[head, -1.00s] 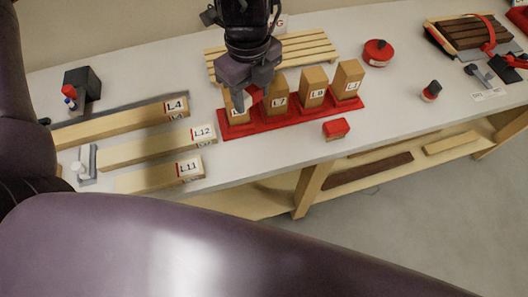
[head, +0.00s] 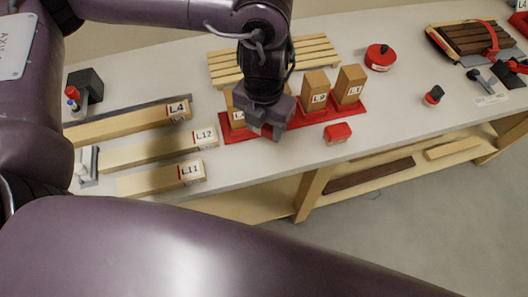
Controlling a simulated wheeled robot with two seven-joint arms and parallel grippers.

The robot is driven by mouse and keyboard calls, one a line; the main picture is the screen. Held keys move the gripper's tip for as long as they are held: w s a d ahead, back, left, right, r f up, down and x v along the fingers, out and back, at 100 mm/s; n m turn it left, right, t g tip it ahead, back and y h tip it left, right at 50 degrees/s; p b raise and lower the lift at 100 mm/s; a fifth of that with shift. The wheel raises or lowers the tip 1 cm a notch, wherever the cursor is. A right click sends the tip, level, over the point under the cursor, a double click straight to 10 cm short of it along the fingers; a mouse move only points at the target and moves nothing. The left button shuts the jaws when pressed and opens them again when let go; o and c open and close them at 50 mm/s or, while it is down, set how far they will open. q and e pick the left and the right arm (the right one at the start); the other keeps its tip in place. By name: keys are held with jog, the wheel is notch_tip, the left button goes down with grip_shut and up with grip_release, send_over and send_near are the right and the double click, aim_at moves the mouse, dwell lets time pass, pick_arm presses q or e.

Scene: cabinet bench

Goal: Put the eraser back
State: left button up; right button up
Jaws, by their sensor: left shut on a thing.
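My left gripper (head: 267,131) is low over the front edge of the red tray, in front of its wooden blocks. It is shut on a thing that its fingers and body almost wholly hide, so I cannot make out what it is. A small red-topped block with a pale lower part (head: 337,132), which may be an eraser, lies on the bench near the front edge, right of the gripper and apart from it. My right gripper is not in view.
The red tray (head: 361,109) carries labelled upright blocks, including L8 (head: 317,90); the gripper hides part of the row. Long beams L4 (head: 140,123), L12 (head: 155,150) and L11 (head: 155,180) lie left. A slatted rack (head: 312,51) is behind.

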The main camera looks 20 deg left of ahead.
pick_arm(q)
send_over(264, 160)
notch_tip(264, 160, down, 8)
jog(key=shift+s+f, duration=0.1)
jog(key=shift+f, duration=0.1)
notch_tip(264, 160, down, 4)
jog(key=shift+r+b, duration=0.2)
jog(key=shift+b, duration=0.3)
jog(key=shift+f, duration=0.2)
jog(key=shift+f, duration=0.15)
jog(key=o, duration=0.9)
